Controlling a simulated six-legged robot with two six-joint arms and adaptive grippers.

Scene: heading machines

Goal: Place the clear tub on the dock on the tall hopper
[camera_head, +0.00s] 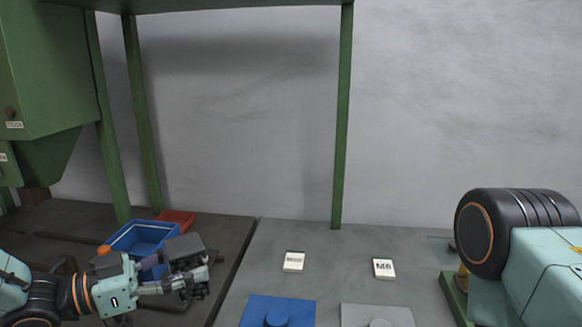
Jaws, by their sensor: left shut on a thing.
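My left gripper (192,281) comes in from the lower left and is shut at the edge of a small dark grey, boxy tub (186,247). This looks like the clear tub, but its see-through walls are hard to make out. It is in front of the blue bin, and I cannot tell whether it touches it. A tall green hopper-like body (48,70) with a sloped underside fills the upper left. Its dock cannot be made out. My right gripper is out of view; only my right arm shows at the right.
A blue open bin (128,238) and a red bin (177,219) are behind my left gripper. Green posts (342,120) rise at the back.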

